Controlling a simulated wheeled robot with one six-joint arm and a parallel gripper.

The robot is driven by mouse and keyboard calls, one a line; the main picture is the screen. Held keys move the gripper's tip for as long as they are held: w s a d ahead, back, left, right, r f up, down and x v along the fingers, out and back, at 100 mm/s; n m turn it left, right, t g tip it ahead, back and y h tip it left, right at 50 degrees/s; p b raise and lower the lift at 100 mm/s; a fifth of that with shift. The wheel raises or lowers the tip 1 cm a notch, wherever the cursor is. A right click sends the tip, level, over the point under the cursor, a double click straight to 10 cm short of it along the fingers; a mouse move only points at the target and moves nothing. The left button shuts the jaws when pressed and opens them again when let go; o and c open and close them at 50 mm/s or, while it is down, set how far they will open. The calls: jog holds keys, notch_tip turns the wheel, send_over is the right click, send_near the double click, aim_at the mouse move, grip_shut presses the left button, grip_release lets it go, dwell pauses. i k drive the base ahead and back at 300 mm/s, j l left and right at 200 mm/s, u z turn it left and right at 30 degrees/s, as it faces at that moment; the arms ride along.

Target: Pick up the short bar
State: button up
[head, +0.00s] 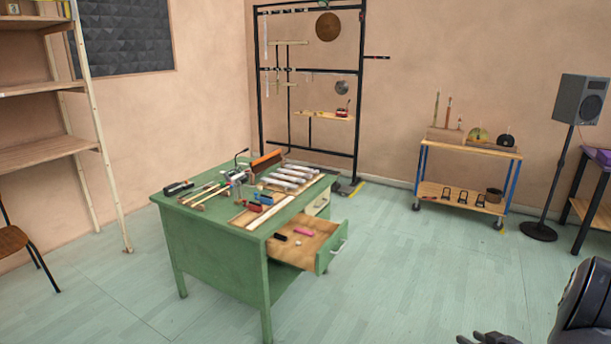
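Several pale grey bars (291,175) lie side by side on the right back part of the green desk (205,225). They differ a little in length, but at this distance I cannot tell for sure which is the short bar. My gripper (488,339) shows only in part at the bottom edge, right of centre, dark and cut off by the frame. It is well apart from the desk and the bars. I cannot see its fingertips clearly or whether it holds anything.
The desk's drawer (300,243) is pulled open on the right, with small black and pink items inside. Sticks, blue and red blocks and a brown angled piece share the desktop. A wheeled cart (465,195) and speaker stand (541,231) stand along the wall. Floor before the desk is clear.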

aim_at(285, 171)
jog(key=i+l+u, duration=0.1)
jog(key=i+u, duration=0.25)
jog(key=i+l+u, duration=0.2)
jog(key=i+u, duration=0.15)
jog(key=i, duration=0.15)
jog(key=i+l+u, duration=0.45)
jog(key=i+l, duration=1.2)
jog(key=l, duration=0.15)
jog(key=i+l+u, duration=0.15)
jog(key=i+l, duration=0.5)
jog(key=l, duration=0.1)
